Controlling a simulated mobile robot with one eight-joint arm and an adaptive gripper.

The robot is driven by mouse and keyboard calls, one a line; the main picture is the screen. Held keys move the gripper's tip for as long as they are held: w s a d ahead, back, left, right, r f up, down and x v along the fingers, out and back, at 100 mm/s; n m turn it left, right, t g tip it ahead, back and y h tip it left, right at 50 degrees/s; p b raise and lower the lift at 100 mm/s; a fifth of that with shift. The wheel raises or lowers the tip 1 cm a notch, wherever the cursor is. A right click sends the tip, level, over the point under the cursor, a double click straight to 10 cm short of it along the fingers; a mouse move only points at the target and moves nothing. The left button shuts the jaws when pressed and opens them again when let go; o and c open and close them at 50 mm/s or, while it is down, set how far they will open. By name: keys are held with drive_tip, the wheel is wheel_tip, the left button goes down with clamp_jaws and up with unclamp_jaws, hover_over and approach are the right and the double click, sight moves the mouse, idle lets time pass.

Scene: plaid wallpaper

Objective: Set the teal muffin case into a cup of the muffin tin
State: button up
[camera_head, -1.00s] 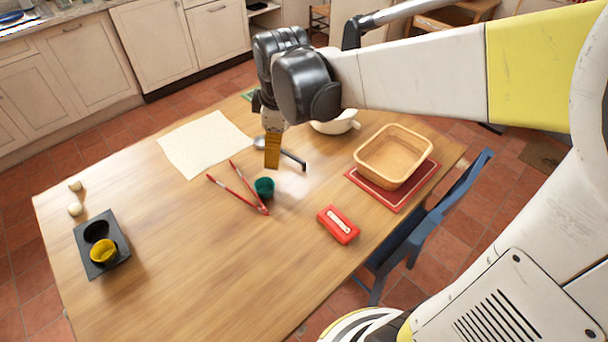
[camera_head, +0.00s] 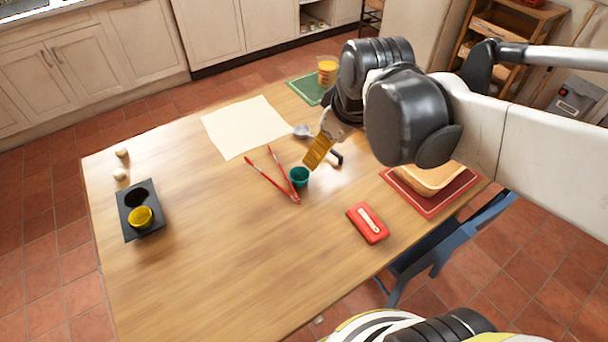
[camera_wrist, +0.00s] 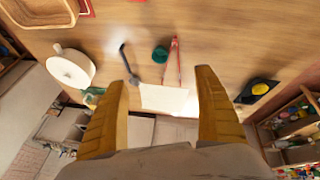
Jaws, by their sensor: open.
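The teal muffin case (camera_head: 299,177) stands on the wooden table, close to the red tongs; it also shows in the wrist view (camera_wrist: 160,55). The dark muffin tin (camera_head: 153,226) lies at the table's left end with two cups in view. One cup (camera_head: 137,197) looks empty and the other holds a yellow case (camera_head: 140,217). My gripper (camera_head: 317,155) is above the table, up and to the right of the teal case, apart from it. In the wrist view its two yellow fingers (camera_wrist: 160,95) are wide apart with nothing between them.
Red tongs (camera_head: 272,182) lie open left of the teal case. A red butter-dish-like box (camera_head: 368,223), a tan basket on a red mat (camera_head: 435,204), a pale cloth (camera_head: 245,127) and two small pale round things (camera_head: 120,174) are on the table. The table between tongs and tin is clear.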

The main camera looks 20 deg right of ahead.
drive_tip(key=w+f+n+g, duration=0.3)
drive_tip(key=w+f+n, duration=0.4)
drive_tip(key=w, duration=0.4)
drive_tip(key=n+g+y+p, duration=0.1)
drive_tip(key=n+g, duration=0.1)
drive_tip(key=n, duration=0.6)
hover_over(300, 176)
drive_tip(key=s, duration=0.2)
wheel_tip(300, 176, down, 13)
drive_tip(key=f+b, duration=0.1)
drive_tip(key=f, duration=0.2)
drive_tip(key=f+b, duration=0.1)
drive_tip(key=f, duration=0.2)
drive_tip(key=f+b, duration=0.2)
drive_tip(key=f, duration=0.1)
drive_tip(key=shift+a+f, duration=0.3)
drive_tip(key=shift+a, duration=0.05)
drive_tip(key=c, duration=1.1)
drive_tip(key=shift+c, duration=0.2)
drive_tip(key=shift+r, duration=0.1)
